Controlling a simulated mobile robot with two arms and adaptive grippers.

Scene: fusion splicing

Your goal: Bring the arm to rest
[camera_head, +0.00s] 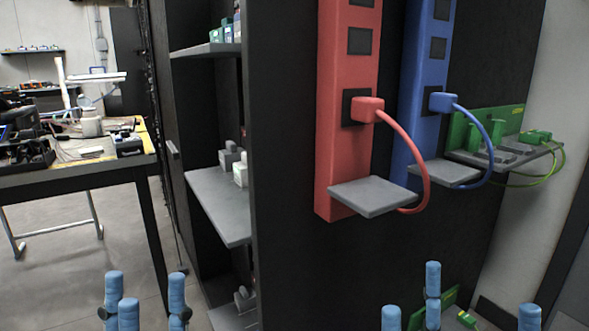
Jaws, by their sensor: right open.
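My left gripper (148,303) is at the bottom left of the head view. Its blue fingertips point up and stand apart, with nothing between them. My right gripper (468,310) is at the bottom right, its blue fingertips spread wide, open and empty. Both are below and in front of the dark cabinet and touch nothing that I can see. The rest of both grippers and the arms are below the picture edge.
A red panel (341,140) and a blue panel (425,60) with plugged cables and small grey shelves are on the dark cabinet (285,110). A green unit (512,120) is at right. Shelves (218,200) open at left. A workbench (80,178) stands further left; floor between is clear.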

